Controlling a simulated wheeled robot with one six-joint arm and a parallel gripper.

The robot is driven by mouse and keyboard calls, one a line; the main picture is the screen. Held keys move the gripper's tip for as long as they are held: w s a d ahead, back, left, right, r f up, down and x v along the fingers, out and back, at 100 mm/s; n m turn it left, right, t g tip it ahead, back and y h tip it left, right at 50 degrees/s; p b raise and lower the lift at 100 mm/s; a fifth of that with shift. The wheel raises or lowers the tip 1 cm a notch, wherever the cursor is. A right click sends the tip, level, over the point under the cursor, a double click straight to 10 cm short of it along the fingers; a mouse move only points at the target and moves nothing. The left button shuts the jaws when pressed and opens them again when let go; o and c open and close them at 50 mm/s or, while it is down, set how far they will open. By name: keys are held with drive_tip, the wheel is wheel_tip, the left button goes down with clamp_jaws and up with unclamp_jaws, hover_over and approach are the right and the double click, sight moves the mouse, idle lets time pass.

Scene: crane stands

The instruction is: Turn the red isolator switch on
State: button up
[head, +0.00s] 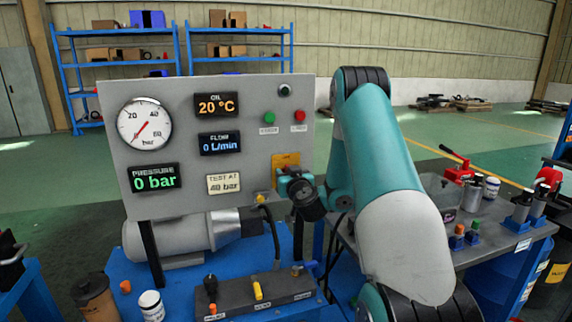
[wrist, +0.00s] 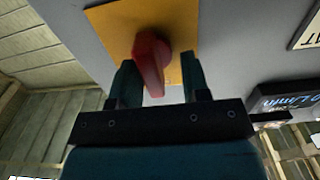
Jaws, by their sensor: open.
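The red isolator switch (wrist: 151,62) sits on a yellow plate (wrist: 113,24) in the wrist view. Its handle points toward the bottom of that picture, between the two fingers of my gripper (wrist: 158,63). The fingers are apart, one on each side of the handle, with a gap visible at the right finger. I cannot tell whether the left finger touches it. In the head view my gripper (head: 283,184) is at the lower right of the grey panel (head: 250,129), just below the yellow plate (head: 286,160). There the switch itself is hidden.
The panel carries a pressure gauge (head: 144,124), and a display (head: 154,179) reading 0 bar. Green (head: 269,117) and red (head: 299,115) buttons are above the plate. A valve block (head: 250,291) with a yellow lever stands below. A bench (head: 440,222) with several parts is at right.

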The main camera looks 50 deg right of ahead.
drive_tip(key=shift+w+d, duration=0.15)
drive_tip(key=shift+d, duration=0.1)
drive_tip(key=shift+d, duration=0.1)
drive_tip(key=shift+d, duration=0.1)
clamp_jaws()
